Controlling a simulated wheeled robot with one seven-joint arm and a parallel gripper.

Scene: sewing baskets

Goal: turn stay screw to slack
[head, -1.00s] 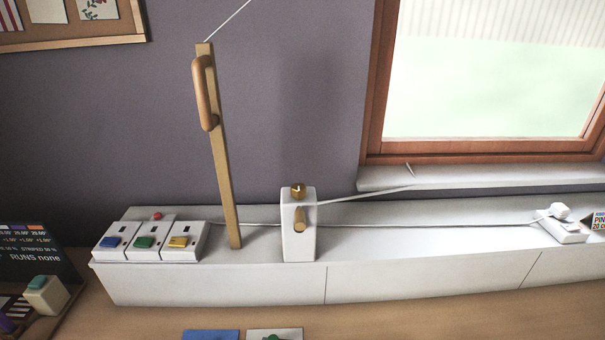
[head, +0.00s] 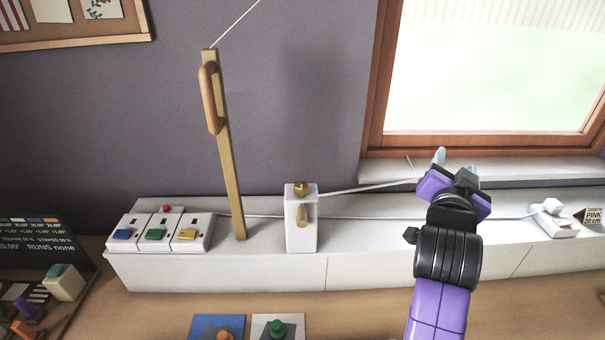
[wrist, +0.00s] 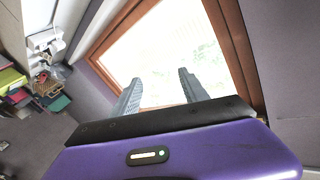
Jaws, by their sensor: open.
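A white block (head: 301,233) stands on the white ledge, with a brass knob (head: 301,188) on top and a wooden peg (head: 302,215) on its front. The knob carries a small light mark, too small to read. Which of the two is the stay screw is not labelled. A white cord (head: 365,188) runs from the block toward the window. My gripper (head: 456,163) is right of the block, apart from it, in front of the window sill. In the wrist view my gripper (wrist: 160,78) is open and empty, its fingers pointing toward the window.
A tall wooden lever (head: 229,165) with a handle stands left of the block. Switch boxes (head: 188,233) with coloured buttons are further left. A white plug unit (head: 551,220) sits at the right. The ledge (head: 370,235) between block and gripper is clear apart from cords.

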